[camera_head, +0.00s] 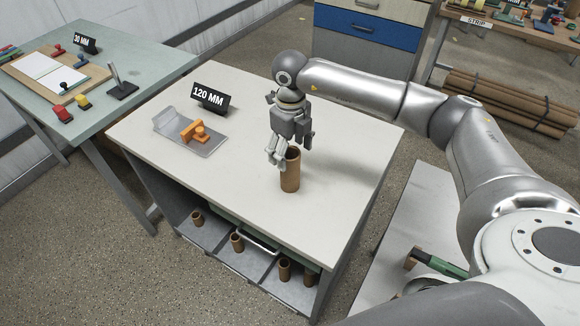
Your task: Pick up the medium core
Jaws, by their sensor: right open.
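A brown cardboard core (290,176) stands upright on the light tabletop (340,135), right of its middle. I take it for the medium core. My right gripper (279,159) is open and points down at the core's upper left edge. Its fingers overlap the core's top in the picture, and I cannot tell whether they touch it or reach around it. Several shorter-looking brown cores stand in the shelf compartments below the tabletop, such as one at the left (197,218) and one further right (284,270). My left gripper is not in view.
A green-grey table (135,62) with stamps stands at left. The tabletop's front left is clear.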

